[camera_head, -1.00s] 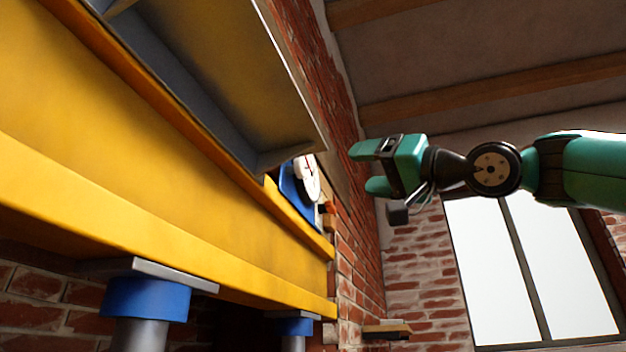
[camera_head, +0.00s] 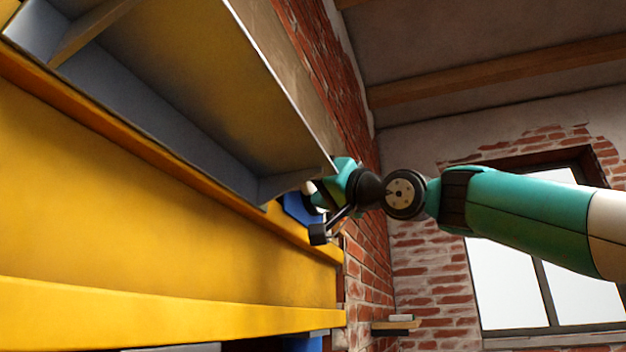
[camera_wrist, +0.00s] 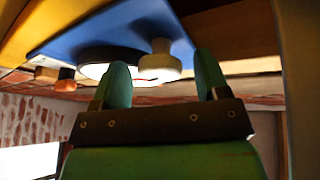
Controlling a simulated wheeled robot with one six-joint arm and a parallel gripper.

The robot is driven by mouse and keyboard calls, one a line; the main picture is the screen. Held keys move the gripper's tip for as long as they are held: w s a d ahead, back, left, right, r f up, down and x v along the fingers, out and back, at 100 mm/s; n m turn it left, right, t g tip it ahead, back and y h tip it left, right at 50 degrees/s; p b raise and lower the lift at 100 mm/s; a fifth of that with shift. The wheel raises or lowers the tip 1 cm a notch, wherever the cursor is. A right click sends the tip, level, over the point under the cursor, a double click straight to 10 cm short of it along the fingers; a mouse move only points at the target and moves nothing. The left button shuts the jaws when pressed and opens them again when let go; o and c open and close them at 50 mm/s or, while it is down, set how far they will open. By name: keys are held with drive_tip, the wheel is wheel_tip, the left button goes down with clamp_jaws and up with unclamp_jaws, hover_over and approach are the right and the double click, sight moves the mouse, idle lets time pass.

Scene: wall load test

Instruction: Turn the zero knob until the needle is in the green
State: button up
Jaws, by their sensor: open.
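A blue panel (camera_wrist: 105,32) on the yellow beam carries a round dark-rimmed gauge (camera_wrist: 108,54). In the wrist view, only a sliver of its white face shows, and the needle cannot be read. A cream knob (camera_wrist: 160,64) sticks out from the panel beside the gauge; no label shows. My gripper (camera_wrist: 163,60) is open, with its green fingers either side of the cream knob in the picture; I cannot tell whether they touch it. In the head view, my gripper (camera_head: 330,185) covers most of the blue panel (camera_head: 299,208).
Small orange and brown parts (camera_wrist: 66,80) sit at the panel's left end in the wrist view. A large grey-edged shelf (camera_head: 200,70) overhangs the yellow beam (camera_head: 150,210) close to my gripper. A brick wall (camera_head: 365,250) and a window (camera_head: 520,285) lie to the right.

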drive_tip(key=c, duration=0.9)
drive_tip(key=shift+n+g+y, duration=0.3)
drive_tip(key=shift+n, duration=0.2)
drive_tip(key=n+y, duration=0.1)
drive_tip(key=n, duration=0.1)
drive_tip(key=shift+w+f+n+g+b, duration=0.1)
drive_tip(key=shift+w+n+g+b, duration=0.05)
drive_tip(key=shift+n+g+b, duration=0.2)
drive_tip(key=shift+n+g+y+p, duration=0.15)
drive_tip(key=shift+n+g+y, duration=0.5)
drive_tip(key=shift+n, duration=0.75)
drive_tip(key=shift+n+g+y+p, duration=0.15)
drive_tip(key=shift+n+g+y, duration=0.2)
drive_tip(key=shift+n+g, duration=0.8)
drive_tip(key=shift+n+t, duration=0.35)
drive_tip(key=shift+n, duration=0.05)
drive_tip(key=shift+d, duration=0.1)
